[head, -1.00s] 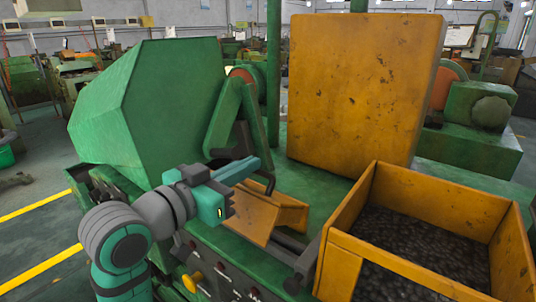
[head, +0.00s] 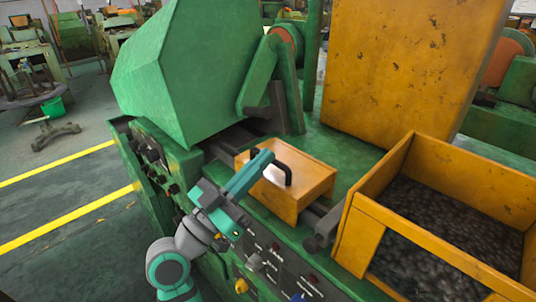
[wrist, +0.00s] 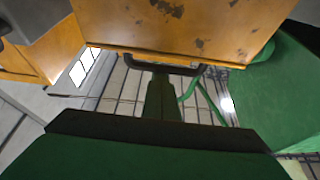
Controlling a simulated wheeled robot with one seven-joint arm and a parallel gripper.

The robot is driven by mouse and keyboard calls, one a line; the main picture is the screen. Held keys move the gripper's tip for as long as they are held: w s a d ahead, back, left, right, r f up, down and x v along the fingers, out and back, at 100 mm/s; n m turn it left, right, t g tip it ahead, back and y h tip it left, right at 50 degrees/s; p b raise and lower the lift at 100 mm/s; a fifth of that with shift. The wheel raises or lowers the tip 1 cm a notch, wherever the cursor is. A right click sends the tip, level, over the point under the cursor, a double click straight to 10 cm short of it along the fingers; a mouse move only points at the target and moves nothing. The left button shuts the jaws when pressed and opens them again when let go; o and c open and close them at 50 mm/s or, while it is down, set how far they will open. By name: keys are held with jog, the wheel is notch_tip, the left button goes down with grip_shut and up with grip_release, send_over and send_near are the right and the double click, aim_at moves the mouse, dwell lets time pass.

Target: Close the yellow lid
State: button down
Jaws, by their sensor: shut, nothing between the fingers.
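The yellow lid (head: 312,172) is the top of a small orange-yellow box on the green machine in the head view. It lies about level and looks down on its box. A black arched handle (head: 288,172) stands on it. My gripper (head: 264,159) is shut and empty. Its teal fingers reach over the lid's left part, close to the handle. I cannot tell whether they touch it. In the wrist view a black bracket (wrist: 165,66) shows under a large yellow panel.
A large worn yellow panel (head: 395,75) stands behind the lid. A yellow bin (head: 365,225) of dark small parts is to the right. A green hood (head: 190,75) rises at the left. Open floor lies at the far left.

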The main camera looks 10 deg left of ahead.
jog(key=shift+f, duration=0.4)
jog(key=shift+a, duration=0.1)
jog(key=s+a, duration=0.6)
jog(key=s, duration=0.1)
jog(key=shift+s+f, duration=0.35)
jog(key=shift+f, duration=0.05)
dwell(0.4)
